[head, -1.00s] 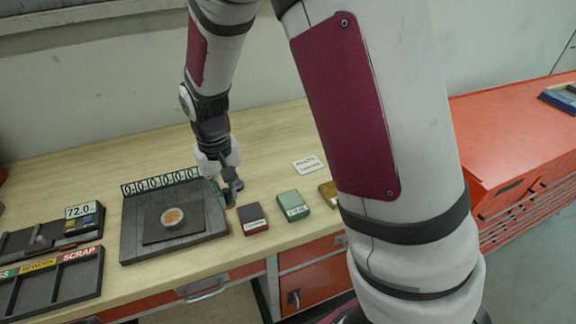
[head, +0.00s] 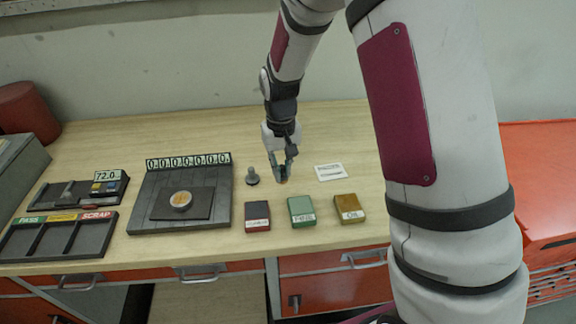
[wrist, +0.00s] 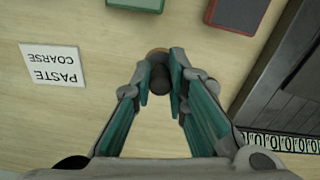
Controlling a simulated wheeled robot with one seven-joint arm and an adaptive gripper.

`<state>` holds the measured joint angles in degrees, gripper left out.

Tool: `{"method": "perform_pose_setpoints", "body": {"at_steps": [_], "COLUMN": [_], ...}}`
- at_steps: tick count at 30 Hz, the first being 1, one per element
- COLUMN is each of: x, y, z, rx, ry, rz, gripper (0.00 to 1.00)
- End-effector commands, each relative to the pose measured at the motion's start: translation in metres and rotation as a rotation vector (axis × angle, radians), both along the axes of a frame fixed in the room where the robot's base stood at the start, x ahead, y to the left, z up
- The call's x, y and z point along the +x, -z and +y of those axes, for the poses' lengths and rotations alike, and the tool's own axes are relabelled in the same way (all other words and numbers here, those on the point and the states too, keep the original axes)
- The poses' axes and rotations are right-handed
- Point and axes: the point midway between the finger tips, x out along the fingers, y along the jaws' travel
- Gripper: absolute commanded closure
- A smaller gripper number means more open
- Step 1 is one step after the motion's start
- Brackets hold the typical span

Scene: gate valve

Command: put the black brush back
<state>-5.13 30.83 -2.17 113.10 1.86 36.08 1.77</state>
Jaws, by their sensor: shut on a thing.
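My gripper (head: 284,172) is shut on a small dark, rounded thing with a brown end, which I take for the black brush (wrist: 160,77). In the wrist view it sits between the two teal fingertips (wrist: 161,85). In the head view the fingers largely hide it, low over the bare wood behind the boxes. I cannot tell whether it touches the table. A dark grey knobbed piece with a round base (head: 252,177) stands upright just left of my gripper.
In front are a dark red box (head: 257,213), a green box (head: 301,210) and a yellow-brown box (head: 348,207). A white paste card (head: 329,172) lies right. A dark scale-like plate with counter (head: 218,196) and a sorting tray (head: 60,243) are left. Bare wood lies behind.

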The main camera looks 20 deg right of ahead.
Motion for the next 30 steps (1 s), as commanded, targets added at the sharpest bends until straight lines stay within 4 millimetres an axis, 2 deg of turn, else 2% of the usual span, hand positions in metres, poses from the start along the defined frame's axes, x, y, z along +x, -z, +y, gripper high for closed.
{"method": "perform_pose_setpoints", "body": {"at_steps": [4,13,18,21,30], "x": [0.024,0.046,0.042,0.043,0.044], "y": [0.003,0.006,0.03,0.038,0.04], "z": [-0.016,-0.03,-0.028,-0.028,-0.028], "rx": [0.0,0.0,0.0,0.0,0.0], "ry": [0.003,0.002,0.0,0.0,0.0], "rz": [0.0,0.002,0.004,0.003,0.001], "gripper": [1.0,1.0,1.0,1.0,1.0]}}
